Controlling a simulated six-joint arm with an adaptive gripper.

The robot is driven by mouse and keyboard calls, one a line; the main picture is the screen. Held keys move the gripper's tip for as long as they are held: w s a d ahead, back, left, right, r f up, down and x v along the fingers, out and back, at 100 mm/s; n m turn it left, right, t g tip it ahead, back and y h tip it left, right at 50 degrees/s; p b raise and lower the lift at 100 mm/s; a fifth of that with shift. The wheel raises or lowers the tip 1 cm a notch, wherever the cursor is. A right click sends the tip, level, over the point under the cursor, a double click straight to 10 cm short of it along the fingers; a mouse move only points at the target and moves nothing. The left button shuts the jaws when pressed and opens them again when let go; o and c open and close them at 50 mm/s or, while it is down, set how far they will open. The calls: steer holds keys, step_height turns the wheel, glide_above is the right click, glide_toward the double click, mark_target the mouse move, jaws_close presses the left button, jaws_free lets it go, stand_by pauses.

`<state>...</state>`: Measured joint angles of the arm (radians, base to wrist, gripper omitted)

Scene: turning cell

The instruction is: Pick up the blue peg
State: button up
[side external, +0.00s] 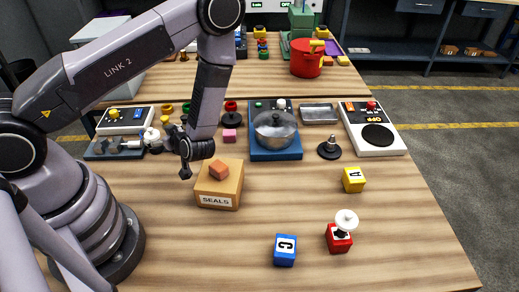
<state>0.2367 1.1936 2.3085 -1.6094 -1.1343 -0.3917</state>
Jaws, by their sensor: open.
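My gripper (174,146) is in the left middle of the side external view, above the table, behind and left of the cardboard box labelled SEALS (219,194). It is open, its dark fingers apart, with nothing seen between them. I cannot pick out a blue peg with certainty. A blue cube marked C (285,250) sits at the front of the table, well away from my gripper. My arm and gripper hide part of the table behind them.
An orange block lies on the SEALS box. Behind are a steel pot (275,130) on a blue base, a dark knob piece (329,149) and a white scale (373,128).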

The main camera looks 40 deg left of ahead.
mark_target(153, 135)
steer(key=shift+a+f, duration=0.2)
steer(key=shift+f, duration=0.25)
steer(key=x, duration=0.7)
steer(key=shift+s+f, duration=0.1)
steer(key=shift+s, duration=0.1)
steer(key=shift+c, duration=0.2)
steer(key=c, duration=1.3)
